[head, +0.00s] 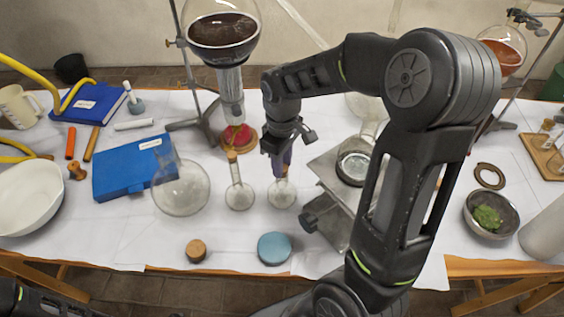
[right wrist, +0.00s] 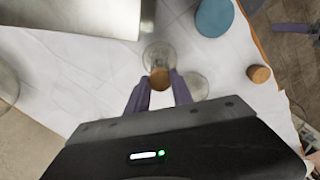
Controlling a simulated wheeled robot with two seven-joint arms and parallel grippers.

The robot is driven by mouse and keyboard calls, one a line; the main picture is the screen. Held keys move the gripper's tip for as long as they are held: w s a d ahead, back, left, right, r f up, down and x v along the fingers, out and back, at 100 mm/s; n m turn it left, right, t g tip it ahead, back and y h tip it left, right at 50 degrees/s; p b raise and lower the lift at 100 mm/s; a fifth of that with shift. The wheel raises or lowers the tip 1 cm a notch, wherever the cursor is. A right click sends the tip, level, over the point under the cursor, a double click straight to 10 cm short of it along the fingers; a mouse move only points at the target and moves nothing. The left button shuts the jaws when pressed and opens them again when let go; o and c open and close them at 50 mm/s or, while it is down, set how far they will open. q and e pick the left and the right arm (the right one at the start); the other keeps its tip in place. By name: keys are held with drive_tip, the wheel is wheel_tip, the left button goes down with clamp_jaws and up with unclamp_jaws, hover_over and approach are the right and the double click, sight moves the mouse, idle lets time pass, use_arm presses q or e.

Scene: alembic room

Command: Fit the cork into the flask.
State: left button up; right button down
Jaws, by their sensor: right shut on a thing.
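My right gripper (head: 280,165) points down with its purple fingers over a small round glass flask (head: 281,192). In the right wrist view the fingers (right wrist: 160,88) are shut on a brown cork (right wrist: 159,78). The cork overlaps the rim area of the flask (right wrist: 158,55); I cannot tell whether it sits in the neck, which the fingers hide in the head view. A second small flask (head: 239,197) with a cork in its neck (head: 232,156) stands just left. In the right wrist view a purple finger (right wrist: 290,28), likely my left gripper's, shows off the table; its state is unclear.
A loose cork (head: 196,250) and a blue disc (head: 274,248) lie near the front edge. A larger round flask (head: 180,190) and a blue case (head: 120,172) are at left. A metal platform (head: 335,215) with a flask (head: 355,160) stands close to my right arm.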

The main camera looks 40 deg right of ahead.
drive_tip(key=shift+f+b, duration=0.35)
drive_tip(key=shift+f, duration=0.2)
idle(1.4)
idle(0.3)
drive_tip(key=c, duration=1)
unclamp_jaws()
drive_tip(key=shift+c, duration=0.2)
drive_tip(key=shift+o, duration=0.6)
drive_tip(key=shift+o, duration=1.4)
drive_tip(key=shift+r, duration=0.15)
drive_tip(key=shift+r+p, duration=2.7)
drive_tip(key=shift+r, duration=0.7)
